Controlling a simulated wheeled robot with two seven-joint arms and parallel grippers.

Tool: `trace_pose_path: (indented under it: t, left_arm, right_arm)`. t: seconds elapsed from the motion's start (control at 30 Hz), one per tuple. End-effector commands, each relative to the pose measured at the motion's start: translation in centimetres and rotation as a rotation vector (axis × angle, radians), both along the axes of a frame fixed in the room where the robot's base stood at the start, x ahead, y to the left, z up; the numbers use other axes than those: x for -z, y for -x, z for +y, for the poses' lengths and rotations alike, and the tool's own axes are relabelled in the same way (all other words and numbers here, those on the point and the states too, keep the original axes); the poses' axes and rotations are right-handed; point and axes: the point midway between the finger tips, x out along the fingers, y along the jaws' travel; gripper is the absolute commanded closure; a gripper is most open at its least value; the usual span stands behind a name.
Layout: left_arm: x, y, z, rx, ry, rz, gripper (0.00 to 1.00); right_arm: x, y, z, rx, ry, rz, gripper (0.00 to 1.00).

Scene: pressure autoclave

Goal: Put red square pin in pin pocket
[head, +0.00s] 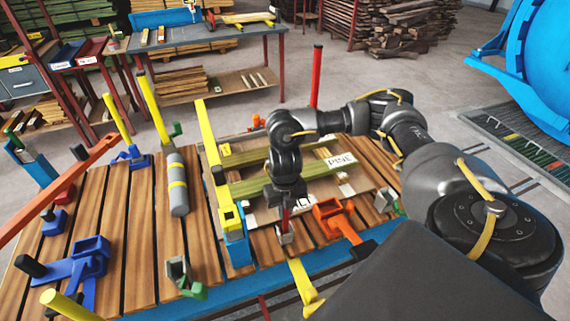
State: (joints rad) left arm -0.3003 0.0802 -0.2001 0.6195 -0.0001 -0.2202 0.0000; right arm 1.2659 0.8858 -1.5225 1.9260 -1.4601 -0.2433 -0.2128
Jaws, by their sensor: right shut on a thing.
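My right gripper (286,207) points down over the front middle of the slatted wooden table, with its arm coming in from the right. It is shut on a thin red piece, which looks like the red square pin (285,221). The pin's upper part is hidden by the gripper. The pin's lower end is at a small grey metal socket (286,239), which may be the pin pocket. I cannot tell whether the pin is inside it or just above or in front of it. My left gripper is not in view.
A yellow post with a blue base (235,245) stands close left of the gripper. An orange clamp (335,215) lies close right. Boards, one labelled PINE (342,160), lie behind. A tall red post (316,75) rises at the table's back. Blue brackets (80,262) are at left.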

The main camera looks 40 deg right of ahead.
Motion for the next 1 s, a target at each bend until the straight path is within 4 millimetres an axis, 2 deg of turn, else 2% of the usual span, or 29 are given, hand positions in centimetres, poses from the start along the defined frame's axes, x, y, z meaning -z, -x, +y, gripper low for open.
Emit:
trace_pose_path:
  t: [0.13, 0.4, 0.87, 0.9, 1.0]
  left_arm:
    - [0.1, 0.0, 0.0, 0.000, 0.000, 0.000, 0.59]
    - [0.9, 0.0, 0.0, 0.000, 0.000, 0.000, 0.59]
    - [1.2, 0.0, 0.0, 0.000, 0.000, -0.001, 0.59]
    - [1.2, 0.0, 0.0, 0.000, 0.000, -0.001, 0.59]
    - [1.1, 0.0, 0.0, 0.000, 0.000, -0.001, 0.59]
  right_arm:
    - [0.3, -0.1, 0.0, 0.000, 0.000, -0.002, 1.00]
    - [4.0, 0.0, 0.0, 0.002, 0.000, 0.001, 1.00]
    - [4.7, 0.0, 0.0, 0.000, 0.000, -0.001, 1.00]
    - [4.7, 0.0, 0.0, 0.000, 0.000, -0.001, 0.81]
    - [4.6, 0.0, 0.0, 0.000, 0.000, -0.001, 0.68]
